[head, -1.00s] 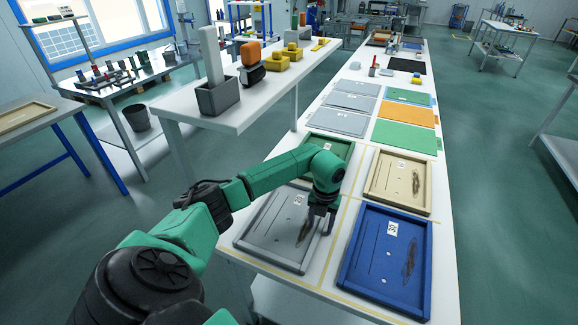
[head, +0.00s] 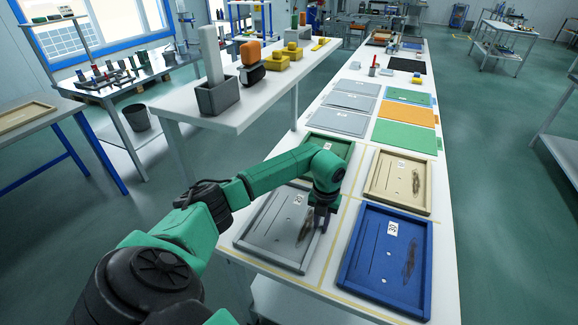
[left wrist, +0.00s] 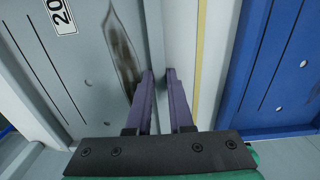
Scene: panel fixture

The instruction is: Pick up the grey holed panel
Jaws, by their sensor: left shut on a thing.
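The grey holed panel (head: 262,232) lies flat on the white table at the near left, with a raised rim, slots, holes, a number label and a dark smudge. In the left wrist view the grey panel (left wrist: 75,50) fills the left side. My left gripper (head: 321,219) points down at the panel's right rim. In the left wrist view its purple fingers (left wrist: 159,73) sit on either side of that rim and are shut on it. The panel still looks flat on the table. My right gripper is not in view.
A blue panel (head: 372,275) lies to the right across a yellow line. A beige panel (head: 384,187) and a green panel (head: 341,149) lie behind. Flat grey, green and orange sheets (head: 405,112) lie farther back. A second white table (head: 190,112) stands to the left.

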